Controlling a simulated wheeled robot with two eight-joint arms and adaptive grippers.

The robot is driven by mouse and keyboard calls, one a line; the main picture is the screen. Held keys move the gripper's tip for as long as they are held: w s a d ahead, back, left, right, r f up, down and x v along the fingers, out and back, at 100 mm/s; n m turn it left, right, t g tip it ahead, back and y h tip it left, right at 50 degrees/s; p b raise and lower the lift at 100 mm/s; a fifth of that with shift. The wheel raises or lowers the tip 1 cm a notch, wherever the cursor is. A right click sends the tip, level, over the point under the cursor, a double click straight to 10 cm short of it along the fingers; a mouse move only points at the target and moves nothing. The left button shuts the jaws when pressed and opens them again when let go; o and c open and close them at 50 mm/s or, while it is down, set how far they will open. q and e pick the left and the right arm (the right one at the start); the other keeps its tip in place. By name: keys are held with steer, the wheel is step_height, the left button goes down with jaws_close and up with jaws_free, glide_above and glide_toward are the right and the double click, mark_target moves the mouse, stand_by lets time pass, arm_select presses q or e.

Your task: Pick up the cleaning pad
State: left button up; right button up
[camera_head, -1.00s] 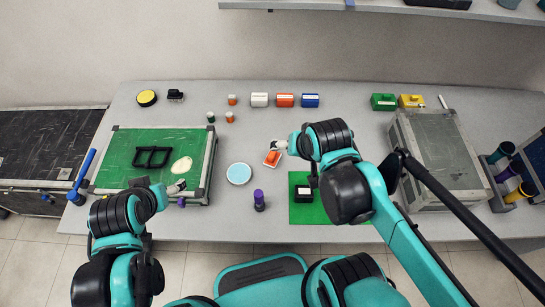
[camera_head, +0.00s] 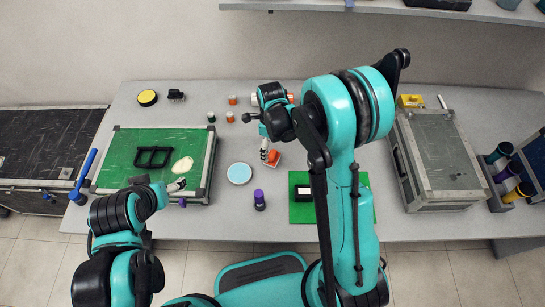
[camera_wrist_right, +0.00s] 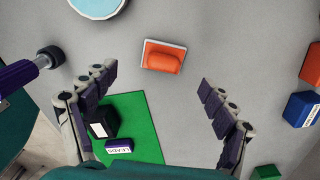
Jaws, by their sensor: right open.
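The likely cleaning pad is a block with an orange grip on a pale base (camera_head: 273,157), lying on the grey table right of the light-blue disc. In the right wrist view this orange pad (camera_wrist_right: 163,57) lies a little beyond and between the fingertips, with nothing touching it. My right gripper (camera_head: 264,150) is above and beside it, pointing down; its spread, empty fingers show in the right wrist view (camera_wrist_right: 157,82). My left gripper (camera_head: 178,186) is by the green board's right front corner; its fingers are too small to read.
A green mat (camera_head: 362,205) with a black box lies to the right. A green-topped case (camera_head: 130,178) and a grey case (camera_head: 440,160) flank the space. Small blocks line the back.

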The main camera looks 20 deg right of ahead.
mark_target(272, 153)
steer(key=f+b, duration=0.1)
steer(key=f, duration=0.1)
steer(key=f+b, duration=0.1)
steer(key=f, duration=0.1)
steer(key=f+b, duration=0.1)
steer(key=f, duration=0.2)
steer(key=shift+w+d+f, duration=0.1)
steer(key=shift+w+d, duration=0.05)
steer(key=shift+d, duration=0.1)
steer(key=c, duration=1.2)
steer(key=shift+r, duration=0.2)
step_height(272, 153, up, 4)
steer(key=shift+r+p, duration=0.1)
steer(key=shift+p, duration=1.05)
steer(key=s+d+r+p, duration=0.1)
steer(key=s+d+r, duration=0.1)
steer(key=s, duration=0.1)
steer(key=s+d+r+p, duration=0.1)
steer(key=s+d+r, duration=0.1)
steer(key=d, duration=0.1)
steer(key=s+d+r+p, duration=0.1)
steer(key=s+d+r, duration=0.1)
steer(key=s+d, duration=0.1)
steer(key=shift+s+r, duration=0.3)
